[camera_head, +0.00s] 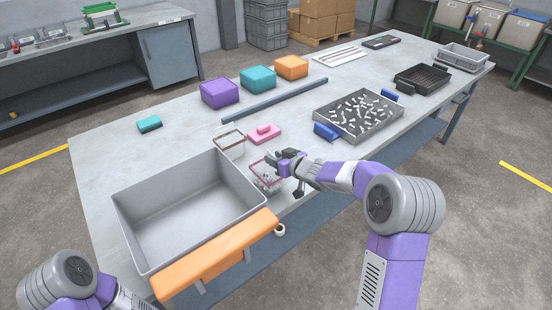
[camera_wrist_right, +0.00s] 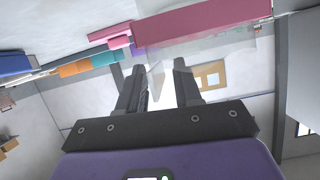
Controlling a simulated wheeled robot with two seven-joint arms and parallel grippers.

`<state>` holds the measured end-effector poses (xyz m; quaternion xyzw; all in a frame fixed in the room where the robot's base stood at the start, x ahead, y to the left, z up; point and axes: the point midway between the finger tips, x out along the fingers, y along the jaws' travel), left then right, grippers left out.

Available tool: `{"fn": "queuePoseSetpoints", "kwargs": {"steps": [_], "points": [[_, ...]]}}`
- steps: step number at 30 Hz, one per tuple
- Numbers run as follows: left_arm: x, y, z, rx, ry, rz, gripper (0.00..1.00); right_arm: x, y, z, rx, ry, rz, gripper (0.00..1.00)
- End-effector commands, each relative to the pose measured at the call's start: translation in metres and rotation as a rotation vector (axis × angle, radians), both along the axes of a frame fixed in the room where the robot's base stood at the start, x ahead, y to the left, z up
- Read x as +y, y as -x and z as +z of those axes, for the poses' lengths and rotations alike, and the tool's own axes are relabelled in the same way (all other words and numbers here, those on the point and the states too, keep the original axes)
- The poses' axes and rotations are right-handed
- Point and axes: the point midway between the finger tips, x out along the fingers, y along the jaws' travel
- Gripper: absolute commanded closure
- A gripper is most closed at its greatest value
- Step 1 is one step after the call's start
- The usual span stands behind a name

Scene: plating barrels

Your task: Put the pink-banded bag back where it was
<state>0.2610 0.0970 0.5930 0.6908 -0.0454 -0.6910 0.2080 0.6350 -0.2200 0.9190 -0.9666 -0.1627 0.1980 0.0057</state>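The pink-banded bag (camera_head: 267,176), clear with a pink rim and small grey pieces inside, is at the table's front edge, just right of the large grey bin. My right gripper (camera_head: 274,157) is at the bag's rim and hides part of it. In the right wrist view the pink band (camera_wrist_right: 205,24) lies just beyond the fingertips, with a see-through wall below it.
A brown-banded clear bag (camera_head: 229,144) and a pink block (camera_head: 264,133) are close behind. The grey bin (camera_head: 128,237) with an orange front bar (camera_head: 215,257) is to the left. A tray of white pieces (camera_head: 324,115) stands to the right. Coloured blocks (camera_head: 220,93) line the back.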

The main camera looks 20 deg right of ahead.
Motion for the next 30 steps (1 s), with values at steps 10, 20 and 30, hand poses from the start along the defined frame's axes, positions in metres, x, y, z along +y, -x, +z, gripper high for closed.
{"fn": "queuePoseSetpoints", "kwargs": {"steps": [10,20,30], "points": [[0.000,0.000,0.020,0.000,0.000,0.000,1.00,-0.022,0.058,0.029,-0.001,0.000,-0.003,0.66],[0.000,0.000,0.033,0.000,0.000,0.000,1.00,-0.037,0.100,0.045,0.000,0.000,-0.002,0.66],[0.000,0.000,0.033,0.000,0.000,0.000,1.00,-0.038,0.104,0.045,0.000,-0.001,0.000,0.66]]}}
